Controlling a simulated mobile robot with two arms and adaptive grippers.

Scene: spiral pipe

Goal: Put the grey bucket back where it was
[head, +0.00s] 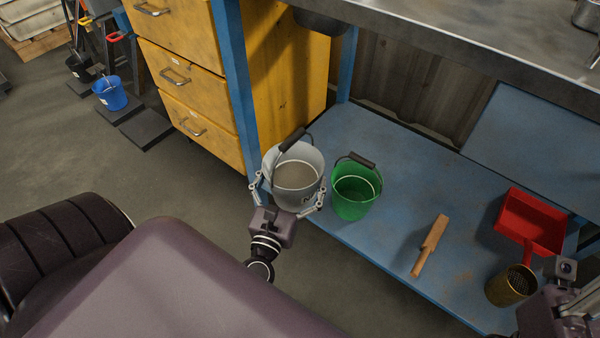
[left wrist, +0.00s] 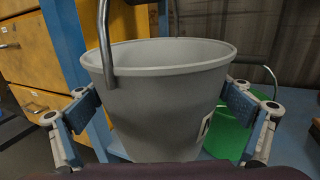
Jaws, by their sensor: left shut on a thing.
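The grey bucket (head: 297,181) is upright at the left end of the low blue shelf, close to the blue post. My left gripper (head: 289,192) is shut on it, with one finger on each side. In the left wrist view the grey bucket (left wrist: 165,105) fills the middle between the two finger pads, and its handle stands up. Its base is hidden there, and I cannot tell whether it touches the shelf. Part of my right gripper (head: 545,310) shows at the lower right of the head view; its fingers cannot be made out.
A green bucket (head: 355,189) stands just right of the grey one on the blue shelf (head: 395,228). A wooden-handled brush (head: 430,246), a red dustpan (head: 532,222) and a brass-coloured can (head: 511,286) are further right. Yellow drawers (head: 190,85) stand left. A blue bucket (head: 110,94) is far left.

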